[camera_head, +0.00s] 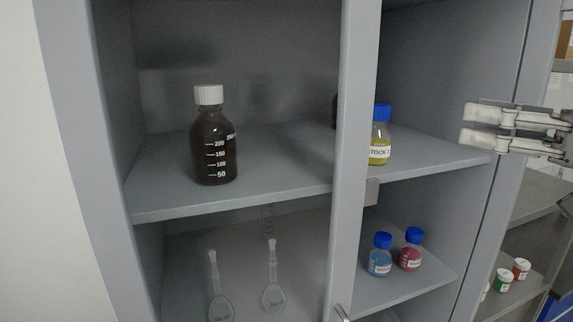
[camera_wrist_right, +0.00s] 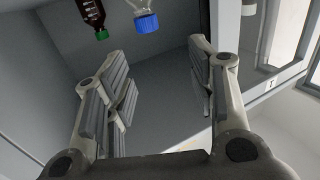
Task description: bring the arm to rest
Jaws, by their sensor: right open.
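My right gripper (camera_head: 468,124) comes in from the right edge of the head view, in front of the cabinet's right side. Its jaws are open and nothing is between them. In the right wrist view the open fingers (camera_wrist_right: 162,85) frame the bare cabinet inside, with a blue-capped bottle (camera_wrist_right: 144,18) beyond them at the top. My left gripper is not in view.
A grey cabinet holds a dark brown bottle (camera_head: 212,145) with white cap and a yellow bottle (camera_head: 379,145) on the upper shelf (camera_head: 280,194). Below are blue (camera_head: 380,260) and red (camera_head: 411,255) bottles and two glass flasks (camera_head: 221,306). A post (camera_head: 354,120) divides it.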

